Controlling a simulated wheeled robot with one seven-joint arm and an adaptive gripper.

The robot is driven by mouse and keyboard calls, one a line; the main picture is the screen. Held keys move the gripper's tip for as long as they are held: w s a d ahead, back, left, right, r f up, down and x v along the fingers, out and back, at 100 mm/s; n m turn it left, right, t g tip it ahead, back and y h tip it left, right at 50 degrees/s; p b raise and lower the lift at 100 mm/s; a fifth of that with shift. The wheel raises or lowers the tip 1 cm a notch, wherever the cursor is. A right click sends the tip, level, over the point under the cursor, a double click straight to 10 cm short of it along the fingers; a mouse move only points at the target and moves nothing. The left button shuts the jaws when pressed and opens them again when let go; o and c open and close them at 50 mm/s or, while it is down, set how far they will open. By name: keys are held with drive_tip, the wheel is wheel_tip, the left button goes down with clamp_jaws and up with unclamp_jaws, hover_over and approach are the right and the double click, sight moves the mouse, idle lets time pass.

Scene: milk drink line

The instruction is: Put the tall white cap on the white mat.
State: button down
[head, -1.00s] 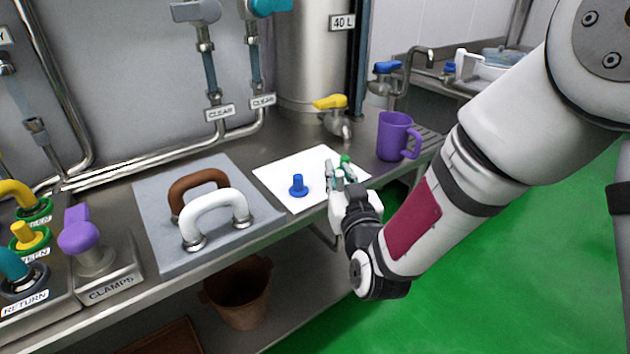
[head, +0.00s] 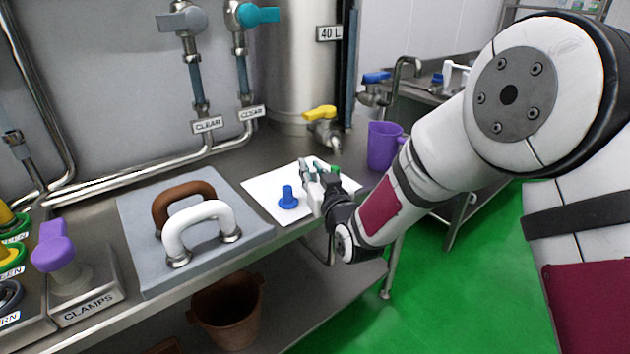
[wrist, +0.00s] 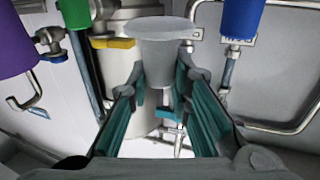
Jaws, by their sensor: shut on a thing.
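The white mat (head: 262,190) lies on the steel counter in the head view. A blue cap (head: 288,197) stands upright on it, and a green cap (head: 335,170) shows partly behind my gripper. My gripper (head: 309,172) is over the mat between these two caps. In the wrist view my gripper (wrist: 163,90) is shut on the tall white cap (wrist: 163,42), with its stem between the fingers and its wide round flange beyond them. The head view hides most of the white cap, so I cannot tell whether it touches the mat.
A purple mug (head: 383,147) stands right of the mat. A grey board (head: 150,235) with brown (head: 165,205) and white (head: 195,222) handles lies to the left. A yellow-handled tap (head: 320,120) is behind the mat. The blue cap is close to my gripper.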

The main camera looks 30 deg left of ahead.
sight(315, 180)
drive_tip(key=shift+w, duration=0.95)
drive_tip(key=shift+f, duration=1.8)
drive_tip(key=shift+f, duration=0.1)
drive_tip(key=shift+f+b, duration=0.1)
drive_tip(key=shift+b, duration=0.3)
drive_tip(key=c, duration=1.5)
unclamp_jaws()
drive_tip(key=shift+o, duration=0.2)
